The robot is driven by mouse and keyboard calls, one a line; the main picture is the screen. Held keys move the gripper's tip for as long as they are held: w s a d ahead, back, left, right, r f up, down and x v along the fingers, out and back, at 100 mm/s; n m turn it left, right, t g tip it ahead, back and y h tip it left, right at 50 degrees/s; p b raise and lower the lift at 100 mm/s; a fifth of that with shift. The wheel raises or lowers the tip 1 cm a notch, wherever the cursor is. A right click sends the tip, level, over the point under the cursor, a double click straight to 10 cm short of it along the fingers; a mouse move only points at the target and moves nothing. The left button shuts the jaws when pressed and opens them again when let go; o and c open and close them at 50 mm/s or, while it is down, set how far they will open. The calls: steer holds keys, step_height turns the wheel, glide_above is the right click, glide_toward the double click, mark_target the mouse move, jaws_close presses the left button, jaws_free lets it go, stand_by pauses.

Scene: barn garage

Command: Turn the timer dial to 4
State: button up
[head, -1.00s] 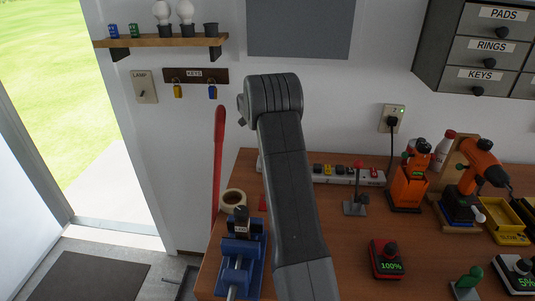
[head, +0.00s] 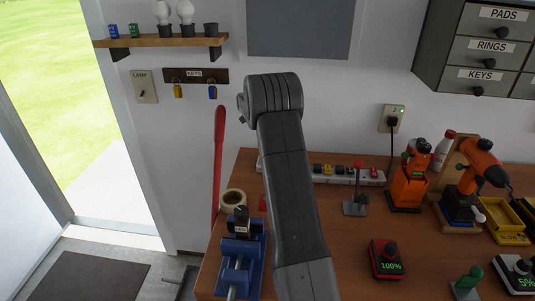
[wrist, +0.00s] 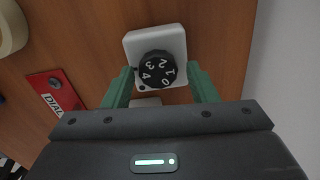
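The timer (wrist: 131,46) is a white box with a round black dial (wrist: 157,68) numbered 0 to 4 in white. In the wrist view the 4 is at the dial's lower left, close to a small dark dot on the box. My gripper (wrist: 160,67) is open, with one green finger on each side of the dial and gaps between. I cannot tell whether either finger touches the box. In the head view my arm hides the gripper and most or all of the timer.
A red card reading "DIAL" (wrist: 54,90) and a tape roll (wrist: 10,30) lie left of the timer. In the head view a blue vise (head: 240,262), a power strip (head: 335,178), a small lever (head: 357,190) and drills (head: 409,186) stand on the workbench (head: 335,225). A wall is behind.

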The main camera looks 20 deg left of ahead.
steer(key=shift+o, duration=0.2)
steer(key=shift+f, duration=0.1)
step_height(320, 180, up, 14)
steer(key=b, duration=0.1)
steer(key=shift+b, duration=0.3)
steer(key=shift+f, duration=0.15)
step_height(320, 180, down, 14)
steer(key=shift+r+p, duration=0.1)
steer(key=shift+p, duration=0.65)
steer(key=shift+r, duration=0.1)
